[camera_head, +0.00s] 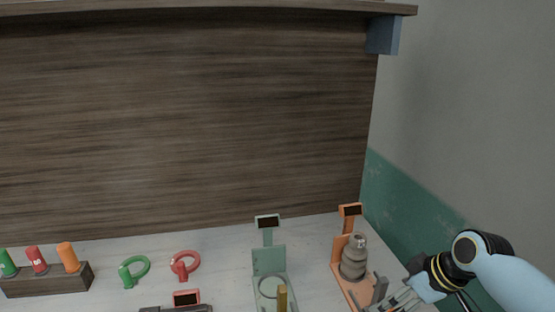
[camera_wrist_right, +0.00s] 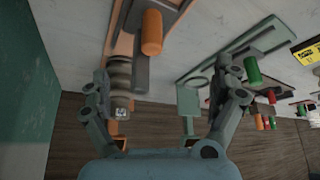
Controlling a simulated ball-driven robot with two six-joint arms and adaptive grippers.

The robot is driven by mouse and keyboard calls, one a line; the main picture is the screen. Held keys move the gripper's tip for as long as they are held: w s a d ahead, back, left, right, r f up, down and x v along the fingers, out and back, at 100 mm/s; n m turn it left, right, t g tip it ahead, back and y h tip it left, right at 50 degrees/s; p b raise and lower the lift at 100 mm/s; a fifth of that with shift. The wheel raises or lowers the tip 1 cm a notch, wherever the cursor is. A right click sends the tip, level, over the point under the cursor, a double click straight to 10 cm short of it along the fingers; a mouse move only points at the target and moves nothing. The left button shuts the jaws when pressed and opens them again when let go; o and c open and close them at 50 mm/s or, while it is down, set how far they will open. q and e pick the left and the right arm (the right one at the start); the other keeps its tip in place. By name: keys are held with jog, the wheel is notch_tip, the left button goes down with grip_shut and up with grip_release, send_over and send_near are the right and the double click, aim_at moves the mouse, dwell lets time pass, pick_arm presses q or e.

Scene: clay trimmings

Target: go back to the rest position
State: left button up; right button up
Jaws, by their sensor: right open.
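My right gripper (camera_head: 385,298) is at the lower right of the head view, its arm coming in from the right edge. It is close to the orange stand (camera_head: 349,212), which has a small dark display on its post and carries a stacked grey-brown piece (camera_head: 355,258). In the right wrist view my right gripper (camera_wrist_right: 160,78) has its fingers wide apart with nothing held between them. The grey-brown piece (camera_wrist_right: 119,78) shows close to the left finger there; I cannot tell whether they touch. My left gripper is not in view.
A green stand (camera_head: 268,258) with a display is left of the orange one. Green (camera_head: 134,272) and red (camera_head: 185,265) ring-handled items lie further left. A wooden block (camera_head: 50,281) holds green, red and orange cylinders. A wooden panel (camera_head: 190,120) stands behind.

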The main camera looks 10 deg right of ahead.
jog(key=s+a+r+m+h, duration=0.1)
jog(key=s+r+m, duration=0.1)
jog(key=s+r, duration=0.45)
jog(key=s+a+r+m+g+h, duration=0.1)
jog(key=s+r+m+h, duration=0.15)
jog(key=s, duration=0.75)
jog(key=s+a+r+m+h, duration=0.1)
jog(key=s+r+m, duration=0.1)
jog(key=s+r, duration=0.45)
jog(key=s+d+f+g+b, duration=0.15)
jog(key=f+b, duration=0.55)
jog(key=f, duration=1.5)
jog(key=s+d+f+b, duration=0.15)
jog(key=f+b, duration=0.55)
jog(key=f, duration=1.4)
jog(key=s+f+b, duration=0.5)
jog(key=s+f, duration=0.4)
jog(key=f, duration=0.4)
jog(key=s+f+g+b, duration=0.1)
jog(key=s+f+b, duration=0.4)
jog(key=s+f, duration=0.5)
notch_tip(320, 180, down, 3)
jog(key=shift+d, duration=0.15)
